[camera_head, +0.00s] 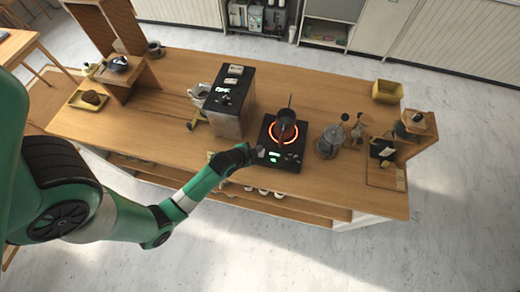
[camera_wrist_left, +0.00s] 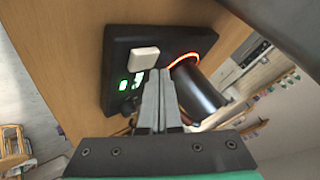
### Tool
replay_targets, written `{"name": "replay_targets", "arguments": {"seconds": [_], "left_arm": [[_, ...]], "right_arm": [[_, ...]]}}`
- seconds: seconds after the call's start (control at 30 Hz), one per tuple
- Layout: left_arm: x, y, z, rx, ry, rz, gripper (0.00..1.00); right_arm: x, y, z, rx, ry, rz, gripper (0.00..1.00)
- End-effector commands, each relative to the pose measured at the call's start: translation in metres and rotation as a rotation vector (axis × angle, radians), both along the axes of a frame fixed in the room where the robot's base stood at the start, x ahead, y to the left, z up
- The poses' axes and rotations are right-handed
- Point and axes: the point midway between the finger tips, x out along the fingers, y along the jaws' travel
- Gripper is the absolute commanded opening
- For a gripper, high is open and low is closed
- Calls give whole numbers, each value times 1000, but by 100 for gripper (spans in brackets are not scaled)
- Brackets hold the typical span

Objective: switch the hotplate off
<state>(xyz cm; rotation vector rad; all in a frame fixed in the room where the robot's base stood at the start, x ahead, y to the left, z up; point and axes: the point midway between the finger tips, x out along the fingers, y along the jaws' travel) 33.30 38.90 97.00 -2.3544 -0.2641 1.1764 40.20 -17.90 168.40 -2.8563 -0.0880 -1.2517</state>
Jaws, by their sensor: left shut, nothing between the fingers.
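The black hotplate (camera_head: 289,166) lies on the wooden cart; it also fills the upper middle of the left wrist view (camera_wrist_left: 122,48). Its ring (camera_head: 297,133) glows orange-red and a green light (camera_head: 273,159) is lit at its front. A dark pot (camera_head: 286,117) stands on the ring. In the left wrist view the panel shows a pale raised block (camera_wrist_left: 143,57), the green light (camera_wrist_left: 123,86) and a small dark knob (camera_wrist_left: 128,105). My left gripper (camera_head: 261,152) is shut and empty at the hotplate's front left; contact cannot be told. My right gripper is not in view.
A black and silver coffee machine (camera_head: 231,100) stands left of the hotplate. A glass-and-metal jug (camera_head: 328,143) and a wooden stand (camera_head: 388,150) are to its right. A yellow bin (camera_head: 387,91) is at the back right. The cart's front left is clear.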

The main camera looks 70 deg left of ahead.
Motion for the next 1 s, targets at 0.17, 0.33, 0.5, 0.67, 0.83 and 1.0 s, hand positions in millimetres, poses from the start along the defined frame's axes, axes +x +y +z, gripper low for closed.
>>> {"name": "replay_targets", "arguments": {"seconds": [0.17, 0.33, 0.5, 0.67, 0.83, 1.0], "left_arm": [[0, 0, -7, 0, 1, 1, 0], [0, 0, -6, 0, 0, 0, 0], [0, 0, -7, 0, 0, 0, 0], [0, 0, -9, 0, 1, 1, 0], [0, 0, -11, 0, 1, 1, 0], [0, 0, -13, 0, 0, 0, 0]], "right_arm": [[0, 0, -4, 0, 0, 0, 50], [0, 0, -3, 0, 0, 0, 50], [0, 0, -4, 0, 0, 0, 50], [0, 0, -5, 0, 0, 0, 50], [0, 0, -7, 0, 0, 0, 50], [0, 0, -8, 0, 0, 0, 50]]}}
